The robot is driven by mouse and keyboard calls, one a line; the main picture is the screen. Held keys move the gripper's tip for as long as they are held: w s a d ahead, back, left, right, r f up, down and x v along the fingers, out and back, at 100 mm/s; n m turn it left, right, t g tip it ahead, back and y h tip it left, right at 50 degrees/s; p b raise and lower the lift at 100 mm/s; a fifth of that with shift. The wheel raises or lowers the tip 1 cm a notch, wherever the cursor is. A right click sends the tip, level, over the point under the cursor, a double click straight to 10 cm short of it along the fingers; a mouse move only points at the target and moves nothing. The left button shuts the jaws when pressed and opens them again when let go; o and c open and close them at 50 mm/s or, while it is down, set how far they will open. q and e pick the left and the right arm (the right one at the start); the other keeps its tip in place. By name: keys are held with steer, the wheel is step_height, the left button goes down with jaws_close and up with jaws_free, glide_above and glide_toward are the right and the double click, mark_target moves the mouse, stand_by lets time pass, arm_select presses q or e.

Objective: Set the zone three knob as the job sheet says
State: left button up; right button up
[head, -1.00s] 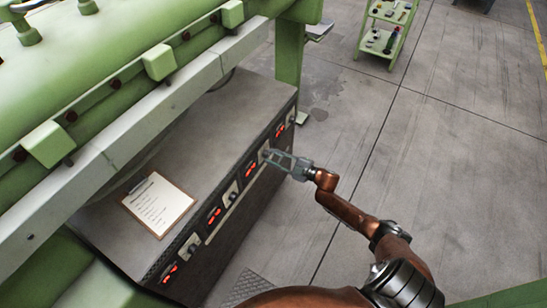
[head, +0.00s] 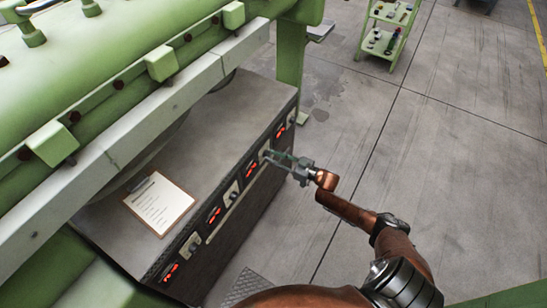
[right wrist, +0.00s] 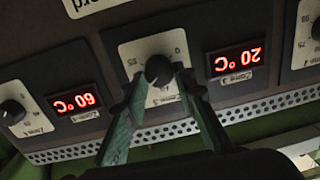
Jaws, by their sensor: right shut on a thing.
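The zone three knob (right wrist: 158,70) is a dark round knob on a pale dial plate (right wrist: 140,45) in the right wrist view. My right gripper (right wrist: 158,80) is shut on it, with a green-grey fingertip at each side. The fingers hide part of the dial scale, and I cannot read the pointer. The Zone 3 display (right wrist: 237,57) beside it reads 20 °C, upside down. In the head view my right gripper (head: 268,156) reaches the panel from the right. The job sheet (head: 158,203) lies on a clipboard on the cabinet top; its writing is too small to read. My left gripper is not in view.
The zone four knob (right wrist: 12,112) and its display (right wrist: 75,103), reading 60 °C, are close by on the panel. More knobs and displays line the cabinet front (head: 200,235). Green machinery (head: 90,80) overhangs the cabinet top. Open floor (head: 450,180) lies to the right.

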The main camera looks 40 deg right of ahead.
steer(key=shift+d+m, duration=0.1)
steer(key=shift+m, duration=0.3)
steer(key=o, duration=1.2)
steer(key=shift+c, duration=0.2)
steer(key=v, duration=1.2)
steer(key=shift+f, duration=0.1)
